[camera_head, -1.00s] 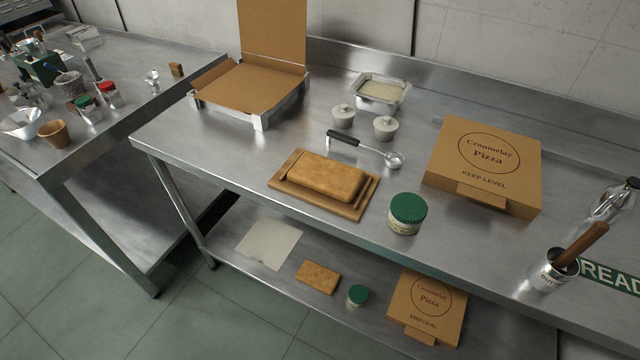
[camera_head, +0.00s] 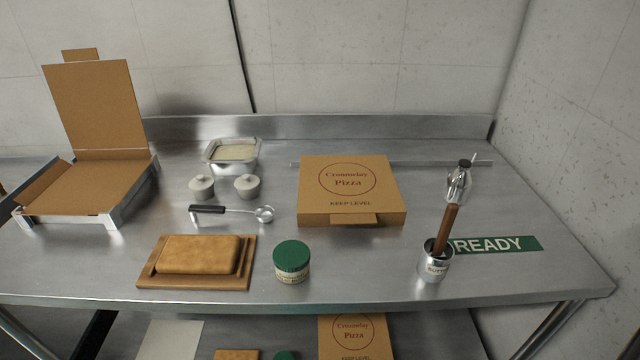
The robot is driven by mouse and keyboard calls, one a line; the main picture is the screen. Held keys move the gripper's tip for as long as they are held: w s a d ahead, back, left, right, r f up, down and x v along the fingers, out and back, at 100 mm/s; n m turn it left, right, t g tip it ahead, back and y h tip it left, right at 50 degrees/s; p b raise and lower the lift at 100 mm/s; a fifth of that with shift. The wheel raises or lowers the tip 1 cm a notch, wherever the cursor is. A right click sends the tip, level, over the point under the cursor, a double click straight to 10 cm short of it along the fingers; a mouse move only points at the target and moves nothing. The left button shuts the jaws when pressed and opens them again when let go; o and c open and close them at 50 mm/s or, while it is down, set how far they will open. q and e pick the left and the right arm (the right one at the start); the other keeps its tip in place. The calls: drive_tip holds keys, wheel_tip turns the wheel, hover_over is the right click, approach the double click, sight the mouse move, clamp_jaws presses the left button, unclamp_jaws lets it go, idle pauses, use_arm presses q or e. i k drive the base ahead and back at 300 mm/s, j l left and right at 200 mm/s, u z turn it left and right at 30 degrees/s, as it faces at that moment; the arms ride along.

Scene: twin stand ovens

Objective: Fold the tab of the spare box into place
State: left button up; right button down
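A closed brown pizza box (camera_head: 350,184) marked "Croumelay Pizza, KEEP LEVEL" lies flat on the steel table, right of the middle. Its small front tab (camera_head: 354,219) sticks out past the front edge of the lid. An open pizza box (camera_head: 85,188) stands at the left, its lid (camera_head: 97,107) upright with a tab (camera_head: 80,55) at the top. Another closed box (camera_head: 354,337) lies on the lower shelf, its front cut off by the frame. No label shows which box is the spare. Neither of my grippers is in view.
In front stand a board with a brown block (camera_head: 198,255), a green-lidded tub (camera_head: 291,262) and a butter pot with a brush (camera_head: 435,265). Behind are two white pots, a ladle (camera_head: 235,211) and a steel pan (camera_head: 231,154). A READY sign (camera_head: 495,244) lies right.

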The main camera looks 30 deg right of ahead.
sight(352, 218)
drive_tip(key=z, duration=1.1)
